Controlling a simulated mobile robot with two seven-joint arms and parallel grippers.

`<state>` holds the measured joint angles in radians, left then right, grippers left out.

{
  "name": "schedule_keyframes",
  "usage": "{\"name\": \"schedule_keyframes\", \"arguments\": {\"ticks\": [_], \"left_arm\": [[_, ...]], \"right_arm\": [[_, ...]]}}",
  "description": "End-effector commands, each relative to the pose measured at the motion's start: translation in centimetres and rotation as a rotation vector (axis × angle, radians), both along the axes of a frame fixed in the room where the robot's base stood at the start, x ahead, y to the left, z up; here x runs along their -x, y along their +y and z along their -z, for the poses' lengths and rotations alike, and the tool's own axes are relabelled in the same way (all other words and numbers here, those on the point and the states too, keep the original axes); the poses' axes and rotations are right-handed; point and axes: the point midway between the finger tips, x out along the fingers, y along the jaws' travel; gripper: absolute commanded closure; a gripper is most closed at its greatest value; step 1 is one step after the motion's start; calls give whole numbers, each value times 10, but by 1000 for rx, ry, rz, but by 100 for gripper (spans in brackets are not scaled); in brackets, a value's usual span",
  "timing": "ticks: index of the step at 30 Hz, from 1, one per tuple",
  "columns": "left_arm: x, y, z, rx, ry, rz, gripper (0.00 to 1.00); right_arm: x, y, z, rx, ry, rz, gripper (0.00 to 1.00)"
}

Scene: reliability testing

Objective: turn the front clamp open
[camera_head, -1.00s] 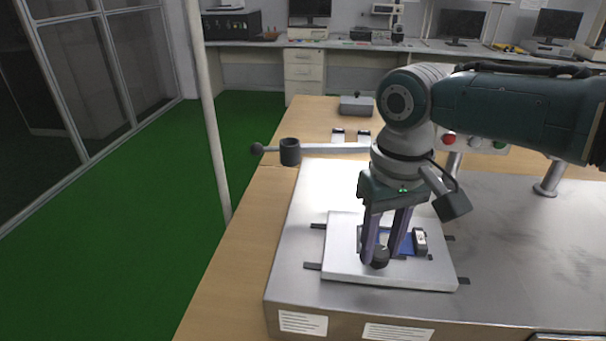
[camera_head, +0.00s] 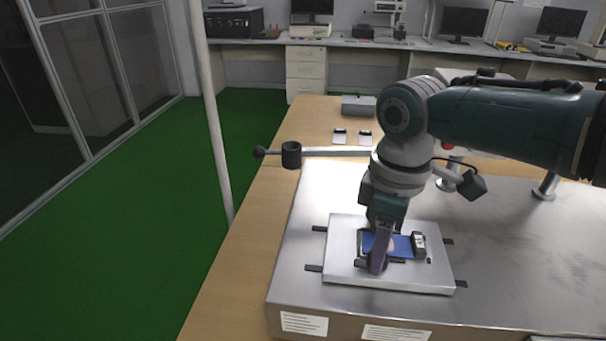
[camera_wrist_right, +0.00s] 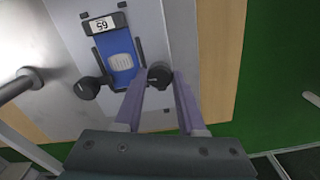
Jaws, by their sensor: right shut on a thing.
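The front clamp's round black knob (camera_wrist_right: 160,75) shows in the right wrist view between my right gripper's purple fingertips. My right gripper (camera_head: 378,268) points down at the front left of the pale fixture plate (camera_head: 340,245) and is shut on this clamp. In the head view its fingers line up and hide the knob. A blue piece (camera_head: 402,246) lies on the plate; it also shows in the right wrist view (camera_wrist_right: 118,55) beside the clamp. My left gripper is not in view.
A small block marked 65 (camera_wrist_right: 102,25) sits at the blue piece's far end. The plate lies on a metal-topped station (camera_head: 500,230). Behind are an arm with a dark cup (camera_head: 291,154), a grey box (camera_head: 358,105) and a post (camera_head: 545,186). Green floor is left.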

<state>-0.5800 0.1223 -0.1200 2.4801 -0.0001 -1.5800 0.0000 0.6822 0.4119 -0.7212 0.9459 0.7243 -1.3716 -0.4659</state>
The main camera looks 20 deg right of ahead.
Motion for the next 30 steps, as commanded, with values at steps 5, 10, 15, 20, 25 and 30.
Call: {"name": "schedule_keyframes", "arguments": {"ticks": [5,10,15,20,25,30], "left_arm": [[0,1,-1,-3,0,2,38],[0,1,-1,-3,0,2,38],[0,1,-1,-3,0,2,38],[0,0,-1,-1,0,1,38],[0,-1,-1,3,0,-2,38],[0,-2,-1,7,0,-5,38]], "right_arm": [[0,1,0,-2,-1,-67,100],[0,1,0,-2,-1,-100,100],[0,1,0,-2,-1,-111,100],[0,1,0,-2,-1,-112,100],[-1,1,-1,-2,-1,-111,56],[0,1,0,-1,-1,-110,37]]}}
